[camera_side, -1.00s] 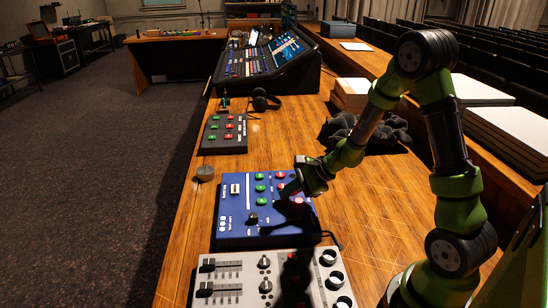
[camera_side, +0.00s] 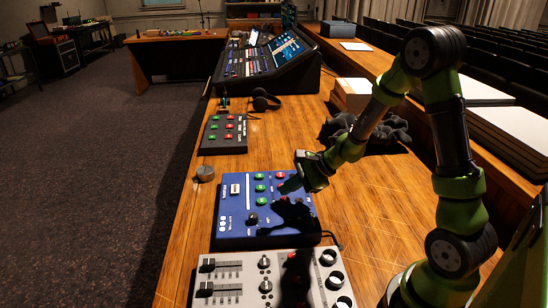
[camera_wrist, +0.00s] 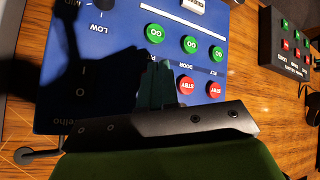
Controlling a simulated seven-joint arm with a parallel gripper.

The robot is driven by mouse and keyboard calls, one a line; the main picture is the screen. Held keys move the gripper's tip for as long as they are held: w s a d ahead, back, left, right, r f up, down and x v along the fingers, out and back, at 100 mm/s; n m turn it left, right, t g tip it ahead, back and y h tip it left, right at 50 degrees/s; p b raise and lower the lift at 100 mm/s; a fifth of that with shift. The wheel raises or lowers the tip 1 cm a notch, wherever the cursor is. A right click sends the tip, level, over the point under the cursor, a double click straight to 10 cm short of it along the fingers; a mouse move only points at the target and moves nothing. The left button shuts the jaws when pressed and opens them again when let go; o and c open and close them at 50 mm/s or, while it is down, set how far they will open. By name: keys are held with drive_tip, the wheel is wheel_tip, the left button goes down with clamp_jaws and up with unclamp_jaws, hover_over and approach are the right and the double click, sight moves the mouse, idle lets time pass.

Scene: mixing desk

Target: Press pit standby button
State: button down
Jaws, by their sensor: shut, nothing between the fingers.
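The blue panel (camera_side: 236,216) lies on the desk with green GO buttons and red STBY buttons. My gripper (camera_wrist: 155,85) is shut and empty, over the panel, left of both red buttons in the wrist view. It hides the third column's lower button. In the side view my gripper (camera_side: 285,189) points down at the red buttons; I cannot tell its exact height.
A dark panel with red and green buttons (camera_side: 223,134) stands beyond the blue panel. A grey mixer with faders and knobs (camera_side: 240,266) stands nearer. A round grey object (camera_side: 205,173) sits at the left desk edge. Headphones (camera_side: 265,99) and dark crumpled cloth (camera_side: 390,130) lie farther back.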

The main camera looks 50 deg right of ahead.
sight(289, 204)
drive_tip(key=shift+r, duration=2.5)
drive_tip(key=shift+s+a+f, duration=0.15)
drive_tip(key=shift+s+f, duration=0.05)
drive_tip(key=shift+s, duration=0.1)
drive_tip(key=s+a+r+n+h, duration=0.1)
drive_tip(key=s+a+r+n, duration=0.4)
drive_tip(key=s+n, duration=0.3)
drive_tip(key=s+a+r+n+g+h, duration=0.1)
drive_tip(key=s+a+r+n, duration=0.4)
drive_tip(key=s+r+n, duration=0.3)
drive_tip(key=shift+s+a+r+n, duration=0.3)
drive_tip(key=shift+s+n, duration=0.2)
drive_tip(key=shift+n, duration=0.3)
